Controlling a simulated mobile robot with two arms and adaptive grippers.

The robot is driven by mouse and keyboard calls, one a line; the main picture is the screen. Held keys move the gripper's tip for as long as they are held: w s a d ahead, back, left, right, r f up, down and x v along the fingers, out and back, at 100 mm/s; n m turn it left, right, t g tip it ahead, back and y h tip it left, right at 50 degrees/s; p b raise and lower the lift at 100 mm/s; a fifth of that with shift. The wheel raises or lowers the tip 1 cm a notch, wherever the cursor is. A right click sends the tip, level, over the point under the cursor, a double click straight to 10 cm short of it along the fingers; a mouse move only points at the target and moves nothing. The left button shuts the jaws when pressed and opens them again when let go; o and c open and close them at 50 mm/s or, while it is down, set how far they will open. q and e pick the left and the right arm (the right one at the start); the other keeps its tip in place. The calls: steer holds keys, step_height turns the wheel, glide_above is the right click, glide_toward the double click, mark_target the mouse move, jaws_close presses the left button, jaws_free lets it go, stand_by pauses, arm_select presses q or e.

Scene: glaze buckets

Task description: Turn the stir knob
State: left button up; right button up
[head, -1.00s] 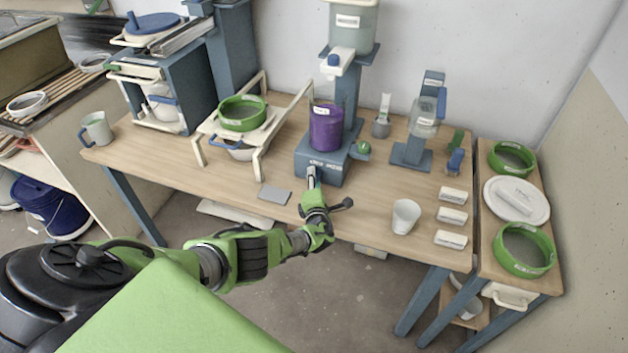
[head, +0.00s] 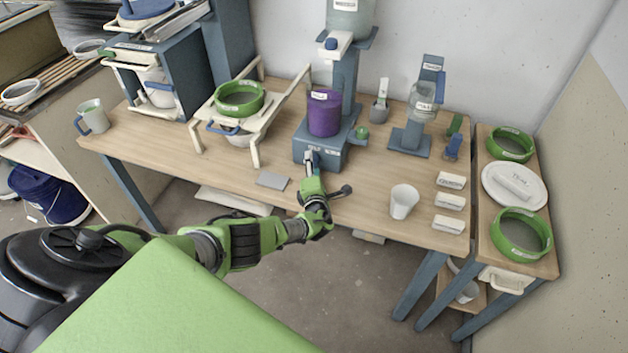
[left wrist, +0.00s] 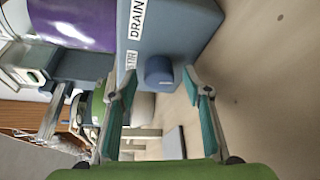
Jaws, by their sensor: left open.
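The blue stir knob (left wrist: 159,71) sticks out of the blue-grey machine base, beside the label ending in "TIR" and near the "DRAIN" label. My left gripper (left wrist: 160,88) is open, with one teal-padded finger on each side of the knob. The knob appears between the fingertips, with gaps on both sides; I cannot tell how deep it sits between them. In the head view my left gripper (head: 312,160) is at the front face of the machine base (head: 335,155) and hides the knob. A purple bucket (head: 323,112) stands on the base. My right gripper is not in view.
A small green knob (head: 361,133) sits at the base's right side. A grey plate (head: 272,180) lies left of my gripper. A white cup (head: 403,202) stands to the right on the table. The tabletop between the cup and the base is clear.

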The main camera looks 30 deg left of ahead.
arm_select(q)
steer(key=v, duration=1.1)
steer(key=shift+s+r, duration=0.15)
steer(key=shift+d, duration=0.1)
stand_by(0.5)
